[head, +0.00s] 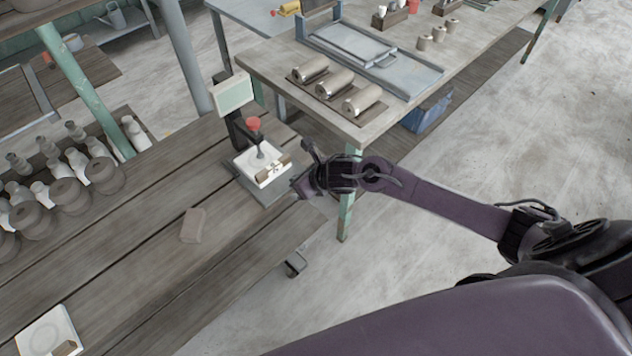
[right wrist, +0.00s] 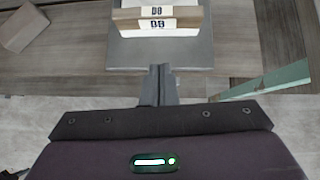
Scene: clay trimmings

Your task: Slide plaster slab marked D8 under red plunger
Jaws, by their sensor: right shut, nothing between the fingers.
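A white plaster slab (head: 257,173) lies on the grey base of a stand, with the red plunger (head: 254,123) above it. The plunger's shaft comes down over the slab's middle; I cannot tell whether it touches. A tan block on the slab's near edge (head: 274,167) carries D8 labels, which read clearly in the right wrist view (right wrist: 157,24). My right gripper (head: 298,186) is at the near right side of the base, its fingers shut and empty. In the right wrist view its fingertips (right wrist: 160,72) are short of the labelled block, apart from it. My left gripper is not in view.
Another white slab (head: 47,329) with a tan block lies at the bench's lower left. A loose brownish block (head: 193,225) lies on the wooden bench between them. Several pots and bottles stand at the left. A table with metal cylinders (head: 334,82) stands behind my right arm.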

